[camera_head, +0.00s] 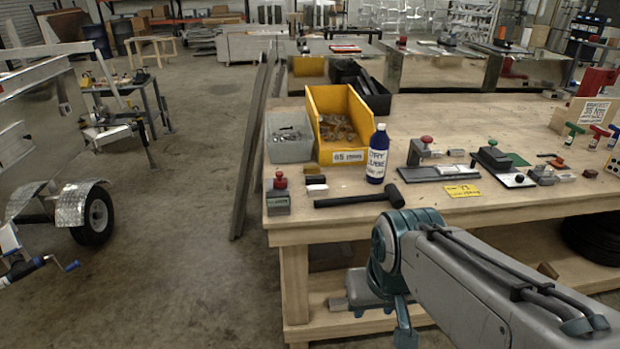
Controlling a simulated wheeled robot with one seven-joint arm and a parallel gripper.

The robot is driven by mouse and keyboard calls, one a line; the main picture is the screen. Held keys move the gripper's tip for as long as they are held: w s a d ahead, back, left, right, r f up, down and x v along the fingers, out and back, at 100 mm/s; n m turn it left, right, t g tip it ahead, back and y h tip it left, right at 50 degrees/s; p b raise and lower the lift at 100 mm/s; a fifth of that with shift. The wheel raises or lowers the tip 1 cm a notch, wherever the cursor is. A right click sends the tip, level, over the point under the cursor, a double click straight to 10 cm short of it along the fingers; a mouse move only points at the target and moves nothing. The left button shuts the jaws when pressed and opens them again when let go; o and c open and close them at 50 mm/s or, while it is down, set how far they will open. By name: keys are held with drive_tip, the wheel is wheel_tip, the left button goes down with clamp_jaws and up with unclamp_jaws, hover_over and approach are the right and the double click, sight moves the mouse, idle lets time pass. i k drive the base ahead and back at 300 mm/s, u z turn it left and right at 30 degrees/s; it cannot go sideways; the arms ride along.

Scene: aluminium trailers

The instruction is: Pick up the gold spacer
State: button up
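I cannot single out a gold spacer for certain. Several small tan or brassy parts (338,128) lie in the yellow bin (346,157) labelled 85 mm, but they are too small to identify. My arm comes in from the lower right to a teal joint in front of the table's near edge. A grey block below that joint looks like my gripper (370,299), low beside the table front and apart from the bin. Its fingers are too small and partly hidden to tell open from shut.
The wooden workbench (450,117) holds a grey bin (289,150), a blue-capped bottle (377,157), a black mallet (355,200), a red-knobbed block (279,197) and toggle clamps at right. Bare wood is free behind the bottle. A wheeled trailer (88,205) stands left; the floor between is open.

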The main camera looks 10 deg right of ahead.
sight(308, 169)
drive_tip(key=k, duration=0.4)
drive_tip(key=u, duration=0.95)
drive_tip(key=i, duration=1.25)
drive_tip(key=z, duration=0.55)
drive_tip(key=i, duration=0.85)
drive_tip(key=z, duration=0.75)
